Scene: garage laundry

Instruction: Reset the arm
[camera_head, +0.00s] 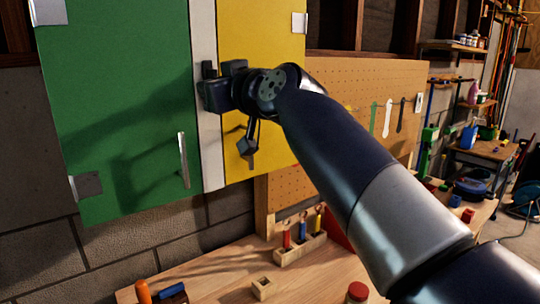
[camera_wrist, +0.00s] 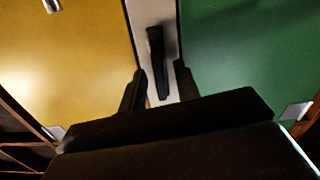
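My gripper (camera_wrist: 160,68) shows in the wrist view with its two dark fingers apart, in front of the pale strip (camera_wrist: 143,10) between a yellow door and a green door. A dark narrow shape shows on the strip between the fingers; I cannot tell whether it is a fixed part or a shadow. No held object is visible. In the head view my arm reaches from the lower right up to the cabinet, and my gripper (camera_head: 217,82) is at the strip. Whether it touches the cabinet is unclear.
The green door (camera_head: 120,100) with a silver handle (camera_head: 183,160) and the yellow door (camera_head: 265,35) look closed. Below, a wooden workbench (camera_head: 215,275) holds a tool block (camera_head: 300,248), a small wooden box (camera_head: 262,288) and a red-lidded jar (camera_head: 356,293). A pegboard (camera_head: 345,80) stands behind my arm.

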